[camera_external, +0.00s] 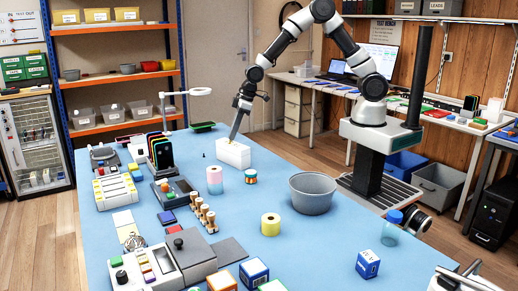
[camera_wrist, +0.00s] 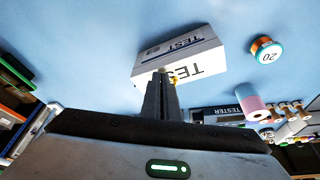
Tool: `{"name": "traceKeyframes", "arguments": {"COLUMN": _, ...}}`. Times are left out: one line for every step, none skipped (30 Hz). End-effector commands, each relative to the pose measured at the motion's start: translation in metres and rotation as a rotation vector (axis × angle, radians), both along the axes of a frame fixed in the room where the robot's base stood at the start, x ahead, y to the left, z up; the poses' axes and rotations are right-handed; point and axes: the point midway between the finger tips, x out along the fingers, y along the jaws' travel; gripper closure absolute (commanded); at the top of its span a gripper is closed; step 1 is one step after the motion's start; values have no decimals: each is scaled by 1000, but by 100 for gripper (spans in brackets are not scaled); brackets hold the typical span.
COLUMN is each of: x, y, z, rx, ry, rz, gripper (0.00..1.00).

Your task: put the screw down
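My gripper (camera_external: 231,139) points down over the white box (camera_external: 233,155) on the blue table. In the wrist view the two dark fingers (camera_wrist: 163,80) are close together, their tips in front of the white box marked TEST (camera_wrist: 185,58). A small gold-coloured piece, apparently the screw (camera_wrist: 173,78), shows at the fingertips; its shape is mostly hidden. The screw cannot be made out in the external view. I cannot tell whether the tips or the screw touch the box.
A pink and white roll (camera_external: 215,180), a banded roll (camera_external: 250,176) and a grey bowl (camera_external: 312,193) stand right of or in front of the box. A tiny dark object (camera_external: 204,155) lies left of it. Phones in a rack (camera_external: 160,152) stand further left. Bare blue table (camera_external: 285,150) lies right of the box.

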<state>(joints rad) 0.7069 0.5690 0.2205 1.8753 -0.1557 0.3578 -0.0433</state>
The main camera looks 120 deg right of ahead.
Motion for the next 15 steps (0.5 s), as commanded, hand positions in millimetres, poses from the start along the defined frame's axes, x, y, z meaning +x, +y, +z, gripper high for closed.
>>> {"name": "traceKeyframes", "arguments": {"x": 0, "y": 0, "z": 0, "rx": 0, "ry": 0, "rz": 0, "gripper": 100}}
{"name": "traceKeyframes", "arguments": {"x": 0, "y": 0, "z": 0, "rx": 0, "ry": 0, "rz": 0, "gripper": 100}}
{"name": "traceKeyframes", "arguments": {"x": 0, "y": 0, "z": 0, "rx": 0, "ry": 0, "rz": 0, "gripper": 100}}
{"name": "traceKeyframes", "arguments": {"x": 0, "y": 0, "z": -1, "rx": 0, "ry": 0, "rz": 0, "gripper": 100}}
{"name": "traceKeyframes", "arguments": {"x": 0, "y": 0, "z": -2, "rx": 0, "ry": 0, "rz": -1, "gripper": 100}}
{"name": "traceKeyframes", "arguments": {"x": 0, "y": 0, "z": -4, "rx": 0, "ry": 0, "rz": -1, "gripper": 100}}
{"name": "traceKeyframes", "arguments": {"x": 0, "y": 0, "z": -3, "rx": 0, "ry": 0, "rz": -1, "gripper": 97}}
{"name": "traceKeyframes", "arguments": {"x": 0, "y": 0, "z": -2, "rx": 0, "ry": -1, "rz": -1, "gripper": 92}}
{"name": "traceKeyframes", "arguments": {"x": 0, "y": 0, "z": -2, "rx": 0, "ry": 0, "rz": -1, "gripper": 91}}
{"name": "traceKeyframes", "arguments": {"x": 0, "y": 0, "z": -2, "rx": 0, "ry": 0, "rz": -1, "gripper": 91}}
{"name": "traceKeyframes", "arguments": {"x": 0, "y": 0, "z": -2, "rx": 0, "ry": 0, "rz": -1, "gripper": 91}}
{"name": "traceKeyframes", "arguments": {"x": 0, "y": 0, "z": -2, "rx": 0, "ry": 0, "rz": -1, "gripper": 91}}
{"name": "traceKeyframes", "arguments": {"x": 0, "y": 0, "z": -2, "rx": 0, "ry": 0, "rz": -1, "gripper": 91}}
{"name": "traceKeyframes", "arguments": {"x": 0, "y": 0, "z": -2, "rx": 0, "ry": 0, "rz": -1, "gripper": 91}}
{"name": "traceKeyframes", "arguments": {"x": 0, "y": 0, "z": -2, "rx": 0, "ry": 0, "rz": -1, "gripper": 91}}
